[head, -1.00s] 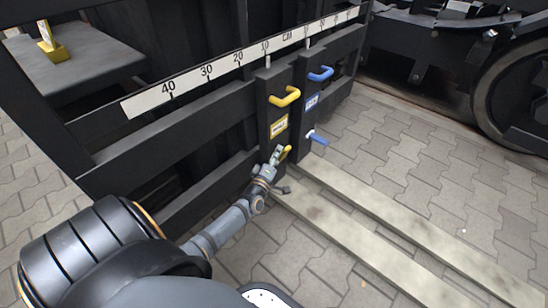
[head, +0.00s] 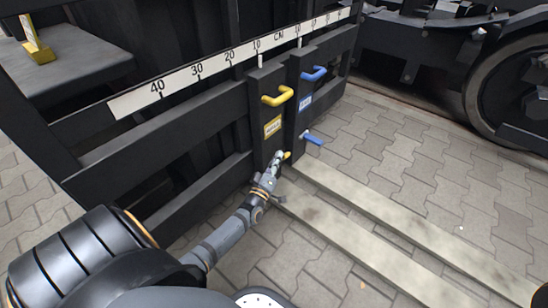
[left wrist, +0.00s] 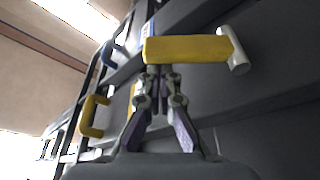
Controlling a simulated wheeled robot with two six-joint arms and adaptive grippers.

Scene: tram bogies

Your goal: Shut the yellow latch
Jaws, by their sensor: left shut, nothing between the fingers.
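The yellow latch (head: 287,155) sits low on the left dark post, below a yellow label (head: 272,127). In the head view my left gripper (head: 279,160) partly hides it. In the left wrist view the latch's yellow bar (left wrist: 187,49) lies across the picture just beyond my fingertips (left wrist: 157,72), with its white pivot (left wrist: 237,50) at the right end. My left gripper is shut and empty, its tips close to the bar's left part. I cannot tell whether they touch it. My right gripper is not in view.
A fixed-looking yellow handle (head: 278,97) is above the latch. On the neighbouring post are a blue handle (head: 314,74) and a blue latch (head: 313,138). A white centimetre scale (head: 200,70) runs along the top rail. Pale beams (head: 390,235) lie on the paving at right.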

